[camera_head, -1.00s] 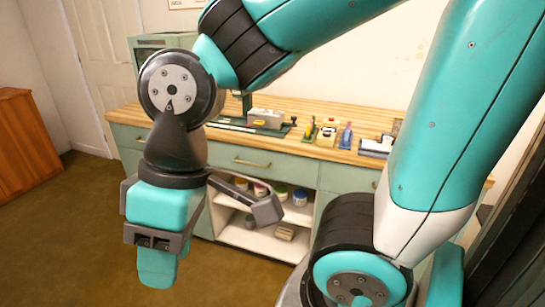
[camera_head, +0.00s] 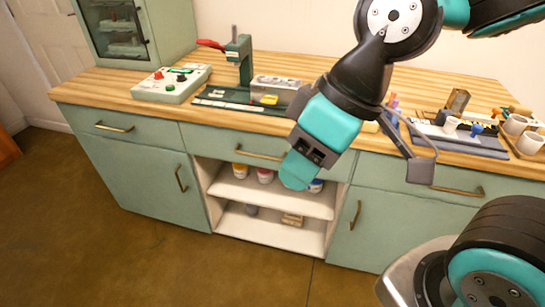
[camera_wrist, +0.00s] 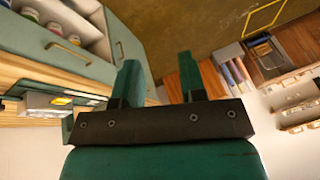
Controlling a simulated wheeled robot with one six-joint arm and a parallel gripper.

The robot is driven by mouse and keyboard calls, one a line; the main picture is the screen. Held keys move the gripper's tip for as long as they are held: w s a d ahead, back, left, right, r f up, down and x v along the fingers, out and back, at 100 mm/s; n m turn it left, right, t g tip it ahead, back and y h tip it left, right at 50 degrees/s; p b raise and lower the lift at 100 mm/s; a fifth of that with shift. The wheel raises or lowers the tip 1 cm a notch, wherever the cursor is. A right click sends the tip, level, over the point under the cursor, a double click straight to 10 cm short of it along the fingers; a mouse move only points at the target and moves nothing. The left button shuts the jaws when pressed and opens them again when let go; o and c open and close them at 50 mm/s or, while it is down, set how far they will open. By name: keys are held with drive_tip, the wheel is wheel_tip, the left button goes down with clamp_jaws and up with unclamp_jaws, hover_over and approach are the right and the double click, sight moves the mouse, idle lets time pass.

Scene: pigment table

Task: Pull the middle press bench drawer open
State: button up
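The middle drawer (camera_head: 218,143) is a pale green front with a brass bar handle (camera_head: 258,153), above the open shelves of the bench. It looks shut.
The wooden worktop (camera_head: 120,83) carries a green press (camera_head: 240,62), a control box (camera_head: 172,83) and a tray of small items (camera_head: 460,138). Open shelves (camera_head: 270,197) hold jars. Shut doors flank them. Brown floor (camera_head: 70,220) lies clear in front.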

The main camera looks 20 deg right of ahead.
drive_tip(key=w+f+n+t+b, duration=0.1)
drive_tip(key=w+f+t+b, duration=0.15)
drive_tip(key=f+b, duration=0.3)
drive_tip(key=w+f+n+t+b, duration=0.1)
drive_tip(key=w+f+b, duration=0.35)
drive_tip(key=f, duration=0.25)
drive_tip(key=n+t+h+b, duration=0.2)
drive_tip(key=n+t+b, duration=0.6)
drive_tip(key=t+b, duration=0.3)
approach(259, 156)
drive_tip(key=shift+p+x, duration=0.6)
drive_tip(key=shift+x, duration=4.4)
drive_tip(key=shift+f, duration=0.15)
clamp_jaws()
